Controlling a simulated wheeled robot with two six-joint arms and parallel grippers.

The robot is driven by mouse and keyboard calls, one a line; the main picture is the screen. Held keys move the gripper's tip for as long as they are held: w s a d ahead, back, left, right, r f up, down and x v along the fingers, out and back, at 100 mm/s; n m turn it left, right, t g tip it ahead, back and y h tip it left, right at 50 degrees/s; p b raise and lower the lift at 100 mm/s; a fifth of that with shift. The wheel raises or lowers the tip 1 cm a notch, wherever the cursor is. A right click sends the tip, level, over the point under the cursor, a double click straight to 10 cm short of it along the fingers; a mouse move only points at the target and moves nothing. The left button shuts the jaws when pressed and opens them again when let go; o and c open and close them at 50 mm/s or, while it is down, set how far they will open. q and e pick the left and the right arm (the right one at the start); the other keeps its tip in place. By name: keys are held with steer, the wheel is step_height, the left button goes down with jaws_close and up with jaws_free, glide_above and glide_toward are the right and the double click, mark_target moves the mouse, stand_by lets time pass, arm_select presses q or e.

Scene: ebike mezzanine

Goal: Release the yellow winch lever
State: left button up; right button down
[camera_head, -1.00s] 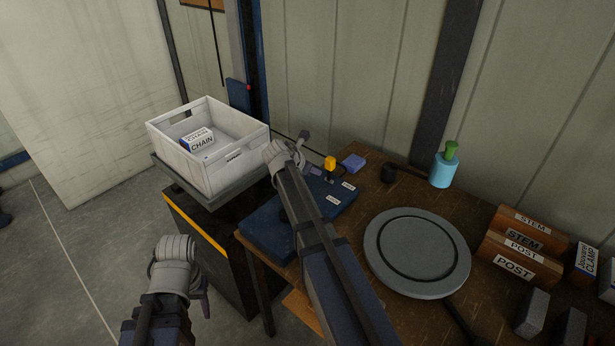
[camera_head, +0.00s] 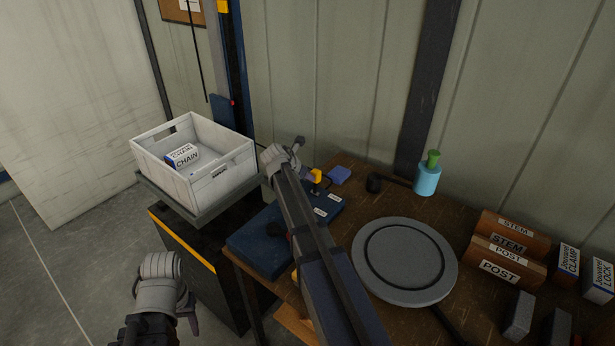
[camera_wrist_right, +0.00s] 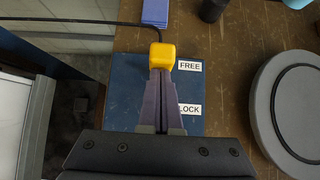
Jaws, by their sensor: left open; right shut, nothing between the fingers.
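The yellow winch lever (camera_head: 316,175) stands at the far end of a blue base plate (camera_head: 262,246) on the bench. In the right wrist view its yellow knob (camera_wrist_right: 162,55) is beside the FREE label (camera_wrist_right: 190,65); the LOCK label (camera_wrist_right: 189,110) is nearer the wrist. My right gripper (camera_wrist_right: 161,74) is shut and empty, its fingertips right at the near side of the knob; I cannot tell whether they touch. In the head view the right arm partly covers the plate. My left gripper (camera_head: 188,312) is open and empty, low at the left, away from the lever.
A white crate (camera_head: 222,186) with a CHAIN box (camera_head: 182,156) stands on a platform at the left. A grey round turntable (camera_head: 405,285), a blue bottle (camera_head: 427,178), a purple block (camera_head: 340,175) and STEM and POST boxes (camera_head: 507,258) are on the bench.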

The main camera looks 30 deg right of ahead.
mark_target(316, 170)
steer(key=shift+w+d+r+g+y+p, duration=0.35)
steer(key=shift+d+r+y+p, duration=0.25)
steer(key=shift+p, duration=0.55)
steer(key=shift+w+d+g+y+p, duration=0.2)
steer(key=shift+w+d+y+p, duration=0.05)
steer(key=shift+d+y+p, duration=0.35)
steer(key=shift+w+d+g+y+p, duration=0.15)
steer(key=shift+w+d+y+p, duration=0.1)
steer(key=shift+d+y+p, duration=0.3)
steer(key=shift+w+d+f+g+y+p, duration=0.1)
steer(key=shift+w+d+g+y+p, duration=0.2)
steer(key=shift+d+y+p, duration=0.25)
steer(key=shift+w+d+f+g+y, duration=0.2)
steer(key=shift+d+y, duration=0.2)
steer(key=shift+d, duration=0.15)
steer(key=shift+w+d+f+g+y, duration=0.1)
steer(key=shift+d+f+y, duration=0.05)
steer(key=shift+d+y, duration=0.3)
steer(key=shift+d, duration=0.15)
steer(key=shift+r, duration=0.1)
